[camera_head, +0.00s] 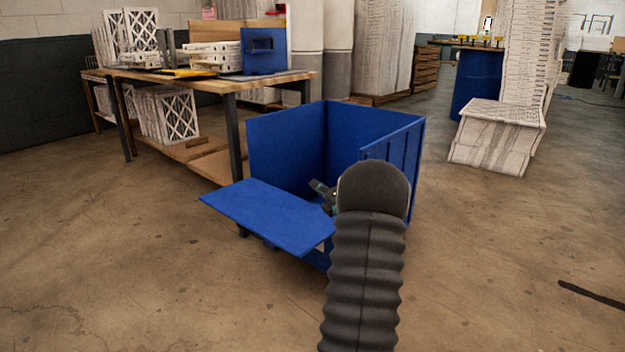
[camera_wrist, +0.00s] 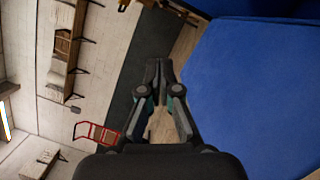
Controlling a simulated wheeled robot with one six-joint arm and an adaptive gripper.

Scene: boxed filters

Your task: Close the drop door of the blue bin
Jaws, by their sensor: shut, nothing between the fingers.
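The blue bin (camera_head: 285,150) stands on the concrete floor in the head view, its top open and its inside empty as far as I can see. Its drop door (camera_head: 268,214) is folded outward and down on the near left side, roughly level. My gripper (camera_head: 318,187) is at the near opening of the bin, just above the door's inner right end, partly hidden by my dark arm. In the wrist view my gripper (camera_wrist: 157,68) has its fingertips together with nothing between them. A large blue panel (camera_wrist: 255,95) fills the right of that view; I cannot tell which bin part it is.
A wooden workbench (camera_head: 225,84) with boxed filters stands behind the bin at left. A stack of white filters (camera_head: 498,135) and a blue barrel (camera_head: 475,82) stand at back right.

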